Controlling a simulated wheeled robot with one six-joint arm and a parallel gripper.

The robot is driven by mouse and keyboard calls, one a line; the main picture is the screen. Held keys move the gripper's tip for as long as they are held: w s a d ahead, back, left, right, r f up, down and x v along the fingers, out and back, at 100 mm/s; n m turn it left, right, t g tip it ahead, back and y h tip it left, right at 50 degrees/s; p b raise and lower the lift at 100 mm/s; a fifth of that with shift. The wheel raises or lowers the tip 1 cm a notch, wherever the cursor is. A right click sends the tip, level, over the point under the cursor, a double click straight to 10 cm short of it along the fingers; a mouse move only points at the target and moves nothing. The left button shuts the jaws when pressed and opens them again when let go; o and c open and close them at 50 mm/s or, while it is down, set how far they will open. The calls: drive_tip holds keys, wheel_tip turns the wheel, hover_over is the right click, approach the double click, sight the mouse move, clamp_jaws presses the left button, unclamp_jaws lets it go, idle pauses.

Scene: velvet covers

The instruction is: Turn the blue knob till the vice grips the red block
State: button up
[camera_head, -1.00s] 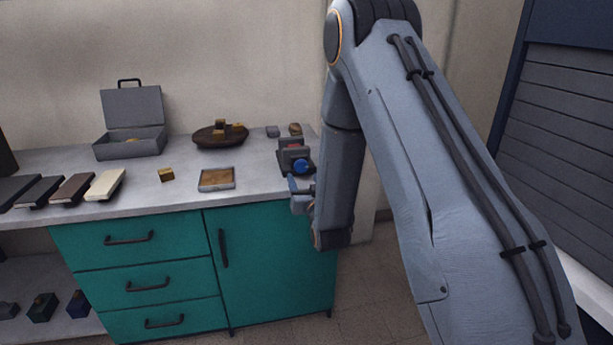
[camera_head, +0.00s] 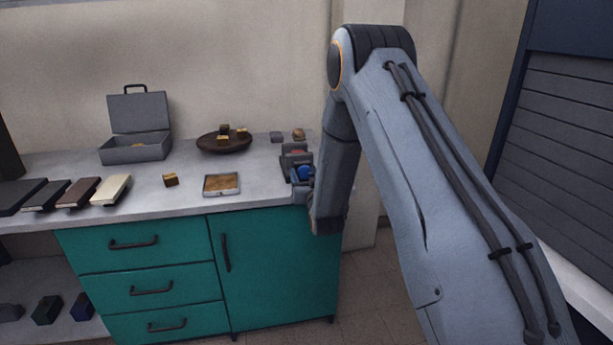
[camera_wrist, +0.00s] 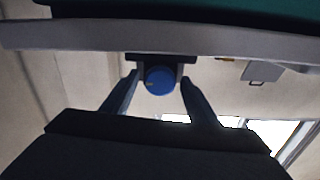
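The blue knob (camera_head: 305,173) sits on the front of the dark vice (camera_head: 291,160) near the right end of the counter. In the wrist view the knob (camera_wrist: 160,80) appears between the two fingers of my gripper (camera_wrist: 158,82), which are spread to either side of it. I cannot tell whether the fingers touch it. In the head view my gripper (camera_head: 302,188) is right at the knob, partly hidden by my arm. The red block is hard to make out; a small reddish patch (camera_head: 297,152) shows at the vice's top.
On the counter (camera_head: 260,180) are a grey open toolbox (camera_head: 136,150), a brown bowl (camera_head: 218,144) with yellowish blocks, a small block (camera_head: 171,180), a framed tray (camera_head: 222,184) and several books (camera_head: 110,190). Teal drawers (camera_head: 140,285) stand below. A wall is close behind the vice.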

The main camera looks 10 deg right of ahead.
drive_tip(key=c, duration=0.7)
drive_tip(key=shift+d, duration=0.15)
drive_tip(key=shift+c, duration=0.9)
